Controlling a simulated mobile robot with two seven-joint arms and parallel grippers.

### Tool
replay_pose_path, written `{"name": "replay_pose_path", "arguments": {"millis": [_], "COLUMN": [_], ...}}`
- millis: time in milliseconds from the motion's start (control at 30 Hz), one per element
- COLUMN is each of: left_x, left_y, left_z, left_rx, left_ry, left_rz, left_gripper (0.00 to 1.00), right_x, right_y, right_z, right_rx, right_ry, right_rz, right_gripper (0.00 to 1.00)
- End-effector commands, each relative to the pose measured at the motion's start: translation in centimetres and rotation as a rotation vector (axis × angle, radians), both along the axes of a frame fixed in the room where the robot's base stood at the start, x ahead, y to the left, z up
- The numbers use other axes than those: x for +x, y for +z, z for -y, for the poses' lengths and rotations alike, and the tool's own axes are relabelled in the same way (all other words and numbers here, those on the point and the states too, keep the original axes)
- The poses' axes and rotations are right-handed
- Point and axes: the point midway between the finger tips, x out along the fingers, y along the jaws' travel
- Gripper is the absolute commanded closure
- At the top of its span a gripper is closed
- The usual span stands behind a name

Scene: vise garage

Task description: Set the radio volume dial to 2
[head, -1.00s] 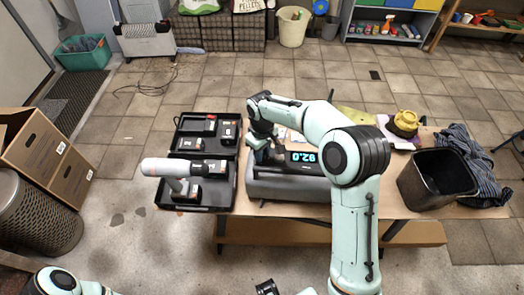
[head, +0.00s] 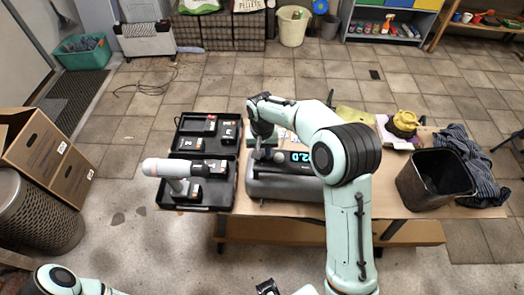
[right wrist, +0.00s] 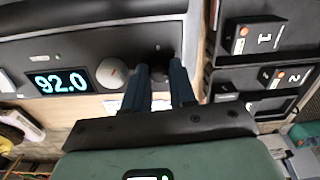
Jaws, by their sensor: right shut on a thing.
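The grey radio (head: 290,186) stands on the table, and its lit display (right wrist: 62,82) reads 92.0 in the right wrist view. A light grey round knob (right wrist: 112,73) with an orange mark sits beside the display, just outside my fingers. My right gripper (right wrist: 160,74) is shut on a small dark dial (right wrist: 161,56) on the radio's face, mostly hidden between the fingers. I cannot read any numbers or pointer on that dial. In the head view the right gripper (head: 260,148) is over the radio's left end.
Left of the radio is an open black case (head: 228,198) with labelled batteries and a white cordless tool (head: 165,167). On the right stand a black bin (head: 435,180), a dark striped cloth (head: 485,180) and a yellow object (head: 404,123).

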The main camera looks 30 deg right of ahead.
Motion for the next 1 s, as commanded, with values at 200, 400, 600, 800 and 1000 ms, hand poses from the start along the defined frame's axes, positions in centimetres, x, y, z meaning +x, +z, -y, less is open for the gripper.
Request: {"name": "replay_pose_path", "arguments": {"millis": [200, 400, 600, 800, 1000], "left_x": [0.05, 0.06, 0.06, 0.06, 0.06], "left_y": [0.11, 0.12, 0.12, 0.12, 0.12], "left_z": [0.00, 0.00, 0.00, 0.00, 0.00], "left_rx": [0.000, 0.000, 0.000, 0.000, 0.000], "left_ry": [0.000, 0.000, 0.000, 0.000, 0.000], "left_rz": [0.000, 0.001, 0.001, 0.001, 0.001], "left_gripper": [1.00, 1.00, 1.00, 1.00, 1.00], "right_x": [0.03, 0.03, 0.02, 0.02, 0.01], "right_y": [0.04, 0.02, 0.02, 0.02, 0.01], "right_z": [0.01, 0.01, 0.01, 0.01, 0.00], "right_rx": [0.000, 0.000, 0.000, 0.000, 0.000], "right_ry": [-0.064, -0.084, -0.084, -0.084, -0.083], "right_rz": [0.001, 0.001, 0.001, 0.001, 0.001], "right_gripper": [1.00, 1.00, 1.00, 0.52, 0.49]}}
